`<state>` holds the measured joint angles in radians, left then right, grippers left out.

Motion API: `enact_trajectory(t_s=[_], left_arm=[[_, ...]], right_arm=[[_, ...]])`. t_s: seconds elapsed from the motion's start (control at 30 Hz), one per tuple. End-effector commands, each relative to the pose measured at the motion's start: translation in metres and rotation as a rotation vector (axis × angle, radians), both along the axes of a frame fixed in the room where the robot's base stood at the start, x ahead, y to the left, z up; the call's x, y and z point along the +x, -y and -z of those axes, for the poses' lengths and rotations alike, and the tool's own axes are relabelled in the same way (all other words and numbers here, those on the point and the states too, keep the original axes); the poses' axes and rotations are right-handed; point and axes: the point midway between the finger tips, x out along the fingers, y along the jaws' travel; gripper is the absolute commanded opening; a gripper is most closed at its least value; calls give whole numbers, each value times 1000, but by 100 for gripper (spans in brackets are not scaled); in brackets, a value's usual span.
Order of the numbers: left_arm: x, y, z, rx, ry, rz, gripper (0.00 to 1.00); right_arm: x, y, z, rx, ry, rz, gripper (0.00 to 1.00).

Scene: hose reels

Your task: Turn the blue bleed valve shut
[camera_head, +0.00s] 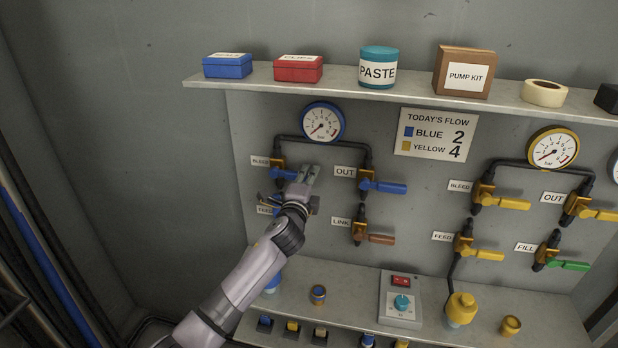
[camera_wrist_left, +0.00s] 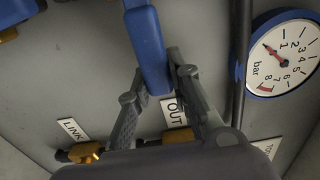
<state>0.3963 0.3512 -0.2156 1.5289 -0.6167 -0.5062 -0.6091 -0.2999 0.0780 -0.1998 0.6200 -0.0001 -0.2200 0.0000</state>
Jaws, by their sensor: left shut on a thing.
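The blue bleed valve is at the upper left of the panel, under the blue-rimmed gauge and beside its BLEED label; its brass body (camera_head: 277,163) shows in the head view. Its blue lever (camera_wrist_left: 146,45) shows large in the left wrist view. In the head view the lever sticks out to the right, its end hidden by my left gripper (camera_head: 308,174). In the left wrist view my left gripper (camera_wrist_left: 157,84) is shut on the lever's free end, one finger on each side. My right gripper is not in view.
The blue OUT lever (camera_head: 382,187) is close right of my gripper. The blue feed valve, partly hidden by my arm, is just below. The brown LINK lever (camera_head: 378,239) is lower right. The blue gauge (camera_head: 323,122) is above. A shelf (camera_head: 410,89) overhangs; a lower ledge (camera_head: 345,285) carries knobs.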

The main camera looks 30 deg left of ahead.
Motion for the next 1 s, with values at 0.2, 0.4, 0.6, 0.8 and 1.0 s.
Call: enact_trajectory(t_s=[0.2, 0.4, 0.6, 0.8, 1.0], left_arm=[[0, 0, 3, 5, -5, 0, 22], [0, 0, 2, 2, -4, 0, 35], [0, 0, 1, 1, -2, 0, 40], [-1, 0, 1, 1, -1, 0, 40], [-21, 5, 2, 1, -2, 1, 40]], right_arm=[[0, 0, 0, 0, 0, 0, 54], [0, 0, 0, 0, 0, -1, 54], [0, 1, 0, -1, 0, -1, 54], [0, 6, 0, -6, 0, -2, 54], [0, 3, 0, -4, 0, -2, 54]])
